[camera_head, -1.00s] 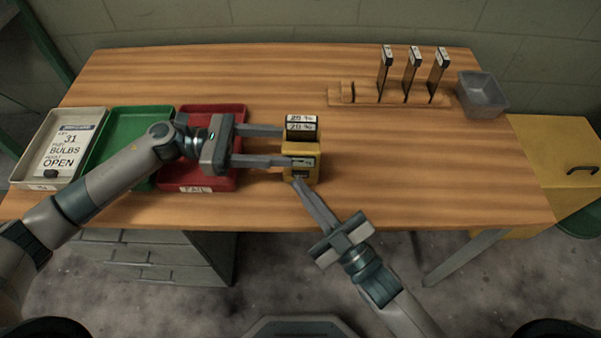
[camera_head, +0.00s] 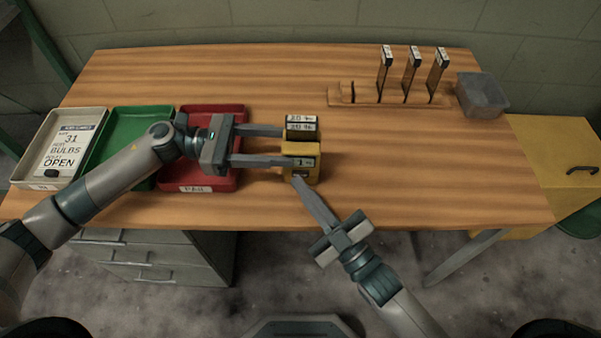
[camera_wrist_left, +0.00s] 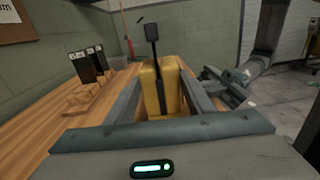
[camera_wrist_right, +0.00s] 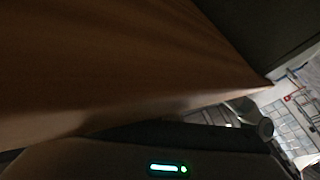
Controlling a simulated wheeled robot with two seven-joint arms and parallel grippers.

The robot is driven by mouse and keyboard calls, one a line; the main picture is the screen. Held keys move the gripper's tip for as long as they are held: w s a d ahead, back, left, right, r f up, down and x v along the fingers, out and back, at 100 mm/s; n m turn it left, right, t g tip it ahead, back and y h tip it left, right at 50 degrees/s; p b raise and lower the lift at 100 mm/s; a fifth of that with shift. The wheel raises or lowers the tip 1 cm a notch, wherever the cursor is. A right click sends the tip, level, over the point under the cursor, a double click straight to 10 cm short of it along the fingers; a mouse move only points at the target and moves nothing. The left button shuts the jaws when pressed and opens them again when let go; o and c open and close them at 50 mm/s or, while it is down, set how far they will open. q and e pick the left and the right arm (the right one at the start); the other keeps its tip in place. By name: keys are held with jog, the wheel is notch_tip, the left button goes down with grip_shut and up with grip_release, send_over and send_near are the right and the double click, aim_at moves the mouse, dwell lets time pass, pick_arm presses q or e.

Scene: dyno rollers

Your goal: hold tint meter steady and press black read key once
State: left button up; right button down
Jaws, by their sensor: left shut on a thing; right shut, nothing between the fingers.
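The tint meter (camera_head: 301,149) is a yellow block standing upright near the table's front edge. A dark piece with white labels (camera_head: 300,127) stands at its back, and a small pale display (camera_head: 304,163) is on its front. My left gripper (camera_head: 287,146) is shut on the meter, one finger on each side; the left wrist view shows the yellow body (camera_wrist_left: 172,92) between the fingers. My right gripper (camera_head: 296,179) is shut and empty, its tip at the meter's lower front. The black read key is mostly hidden there; I cannot tell whether the tip touches it.
A red tray (camera_head: 196,188), a green tray (camera_head: 127,130) and a white tray with a sign (camera_head: 38,184) stand at the left. A wooden rack (camera_head: 362,98) with upright dark pieces and a grey bin (camera_head: 484,94) are at the back right. The table's right front is clear.

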aim_at(305, 213)
jog(key=shift+w+d+f, duration=0.3)
jog(key=shift+w, duration=0.15)
pick_arm(q)
jog(key=shift+w+a+f, duration=0.1)
pick_arm(e)
jog(key=shift+s+f, duration=0.15)
jog(key=shift+f, duration=0.2)
jog(key=shift+s+f, duration=0.15)
pick_arm(q)
jog(key=shift+w+a+f, duration=0.1)
jog(key=shift+w+f, duration=0.1)
jog(key=shift+w, duration=0.1)
pick_arm(e)
jog(key=shift+s+a+f+h, duration=0.2)
jog(key=shift+s+h, duration=0.1)
jog(key=shift+s, duration=0.1)
pick_arm(q)
jog(key=shift+w, duration=0.1)
pick_arm(e)
jog(key=shift+s, duration=1)
jog(key=shift+s+r, duration=0.2)
jog(key=shift+s, duration=0.65)
jog(key=shift+r, duration=0.15)
